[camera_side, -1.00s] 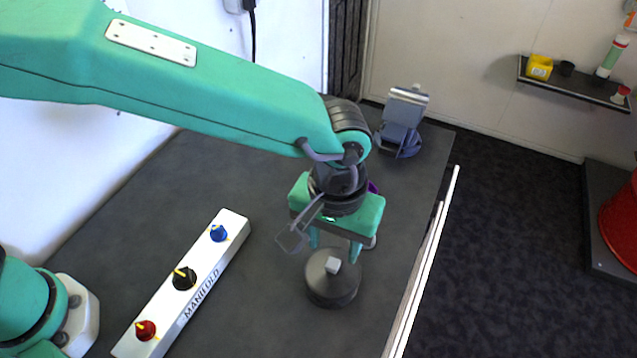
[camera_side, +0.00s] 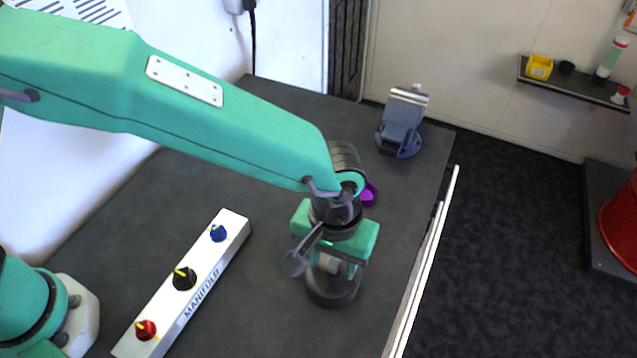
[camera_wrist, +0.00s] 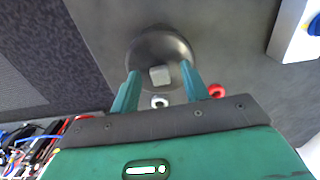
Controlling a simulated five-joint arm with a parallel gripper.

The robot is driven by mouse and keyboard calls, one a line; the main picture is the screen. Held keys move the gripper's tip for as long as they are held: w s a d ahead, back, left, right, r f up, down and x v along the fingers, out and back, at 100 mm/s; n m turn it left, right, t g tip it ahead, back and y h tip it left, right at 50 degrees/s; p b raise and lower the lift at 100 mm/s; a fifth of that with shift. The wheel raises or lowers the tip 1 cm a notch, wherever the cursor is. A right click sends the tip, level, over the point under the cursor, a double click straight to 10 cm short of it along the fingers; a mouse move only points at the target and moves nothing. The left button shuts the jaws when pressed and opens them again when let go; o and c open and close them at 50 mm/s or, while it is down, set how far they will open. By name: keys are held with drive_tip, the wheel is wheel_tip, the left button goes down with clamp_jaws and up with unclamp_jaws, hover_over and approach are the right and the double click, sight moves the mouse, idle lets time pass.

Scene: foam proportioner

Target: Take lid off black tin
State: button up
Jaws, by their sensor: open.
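The black tin (camera_side: 332,292) stands upright on the dark table, below my gripper. Its dark round lid (camera_wrist: 143,57) is on top, with a pale square knob (camera_wrist: 159,76) in the middle. The knob also shows in the side view (camera_side: 329,264). My gripper (camera_wrist: 162,84) is open and points down over the lid. In the wrist view its green fingers lie on either side of the knob, with gaps between. In the side view the gripper body hides part of the lid.
A white manifold bar (camera_side: 205,263) with red, black and blue knobs lies left of the tin. A grey-blue vise-like device (camera_side: 402,125) stands at the back. A purple object (camera_side: 369,194) sits behind my gripper. White rails (camera_side: 428,245) run along the right table edge.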

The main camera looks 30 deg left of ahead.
sight(332, 265)
drive_tip(key=shift+c, duration=0.4)
clamp_jaws()
drive_tip(key=shift+r, duration=0.15)
wheel_tip(332, 265, up, 10)
idle(0.5)
idle(0.4)
